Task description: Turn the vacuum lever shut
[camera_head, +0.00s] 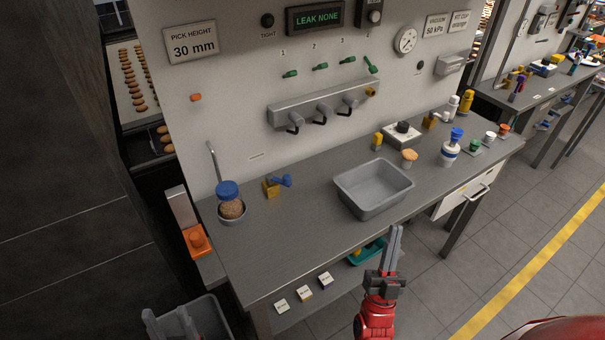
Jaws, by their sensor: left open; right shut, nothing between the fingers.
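Several green levers sit in a row on the wall panel. Three lie near level: the first (290,74), the second (320,67) and the third (347,60). The rightmost green lever (371,65) is tilted steeply. No label marks which one is the vacuum lever. A round gauge (405,40) and a sign reading vacuum 50 kPa (436,25) are to their right. My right gripper (394,241) is shut and empty, pointing up in front of the bench's front edge, well apart from the levers. My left gripper is not in view.
A grey manifold (297,110) with black hooks juts from the panel below the levers. An empty grey tub (366,196) stands on the bench (290,235). A blue-lidded jar (230,202) is at left, and bottles are at right. The bench's front left is clear.

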